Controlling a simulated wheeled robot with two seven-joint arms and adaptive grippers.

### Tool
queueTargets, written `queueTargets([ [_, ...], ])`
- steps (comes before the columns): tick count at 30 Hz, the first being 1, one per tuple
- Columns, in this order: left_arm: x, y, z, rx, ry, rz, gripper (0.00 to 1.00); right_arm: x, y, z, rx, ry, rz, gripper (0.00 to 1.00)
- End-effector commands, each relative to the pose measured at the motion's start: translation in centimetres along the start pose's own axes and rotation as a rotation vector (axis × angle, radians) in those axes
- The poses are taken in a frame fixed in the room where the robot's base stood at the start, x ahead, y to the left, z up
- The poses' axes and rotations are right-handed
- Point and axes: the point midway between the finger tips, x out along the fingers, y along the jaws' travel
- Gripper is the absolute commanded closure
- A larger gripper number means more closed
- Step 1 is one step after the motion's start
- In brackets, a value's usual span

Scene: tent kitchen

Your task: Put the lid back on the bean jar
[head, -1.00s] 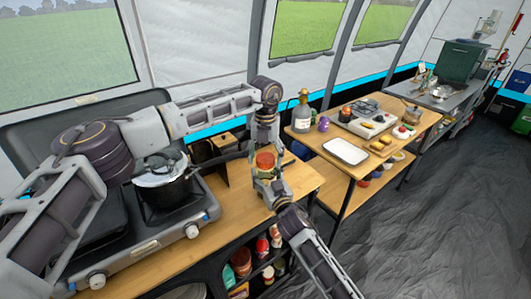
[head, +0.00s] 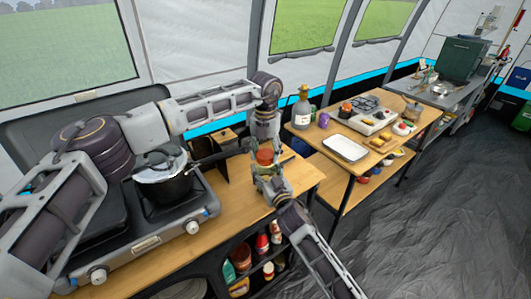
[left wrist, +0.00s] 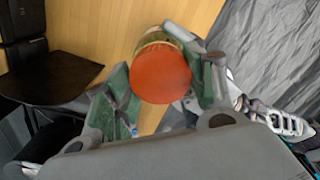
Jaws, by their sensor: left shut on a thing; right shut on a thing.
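The bean jar (head: 266,168) is a small clear jar with tan contents, held upright above the wooden counter. My right gripper (head: 268,179) is shut on it from below and in front. The orange-red lid (head: 264,156) is at the jar's top, and my left gripper (head: 264,148) is shut on it from above. In the left wrist view the lid (left wrist: 161,73) is a round disc between the two green-padded fingers, with part of the jar (left wrist: 158,38) showing behind it. I cannot tell whether the lid is fully seated.
A gas stove (head: 150,235) with a lidded pot (head: 165,178) stands at left. The counter (head: 225,212) is clear in front. A second table at right carries a white tray (head: 344,149), a bottle (head: 302,110) and food items. A shelf below holds several bottles (head: 262,245).

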Motion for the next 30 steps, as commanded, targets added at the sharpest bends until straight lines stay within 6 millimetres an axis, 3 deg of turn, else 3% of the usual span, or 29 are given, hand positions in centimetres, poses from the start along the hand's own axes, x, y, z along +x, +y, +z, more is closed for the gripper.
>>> queueTargets([
  [30,0.09,0.06,0.0,0.819,0.001,0.001,0.74,0.0,0.01,-0.02,0.0,0.0,0.0,1.0],
])
